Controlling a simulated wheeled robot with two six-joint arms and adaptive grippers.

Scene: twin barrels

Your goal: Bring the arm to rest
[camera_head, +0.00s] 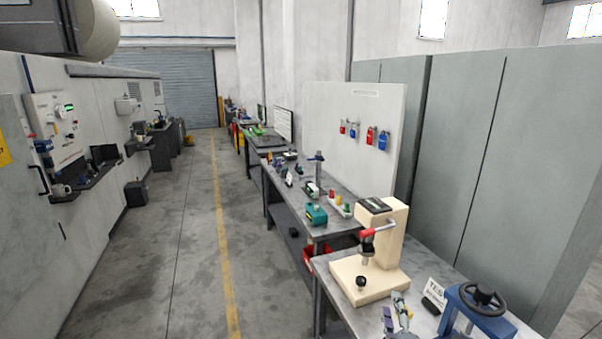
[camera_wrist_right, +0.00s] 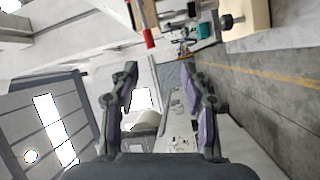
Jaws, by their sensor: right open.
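My right gripper (camera_head: 396,317) shows at the bottom edge of the head view, just in front of the cream press base. In the right wrist view the gripper (camera_wrist_right: 166,100) has its two purple-padded fingers wide apart with nothing between them. That view is turned on its side and looks out over the hall. My left gripper is not in view.
A cream press (camera_head: 385,238) with a red-gripped lever stands on the near bench. To its right are a blue vise-like device (camera_head: 478,318) with a black handwheel and a small sign (camera_head: 435,292). The aisle (camera_head: 185,240) on the left is clear.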

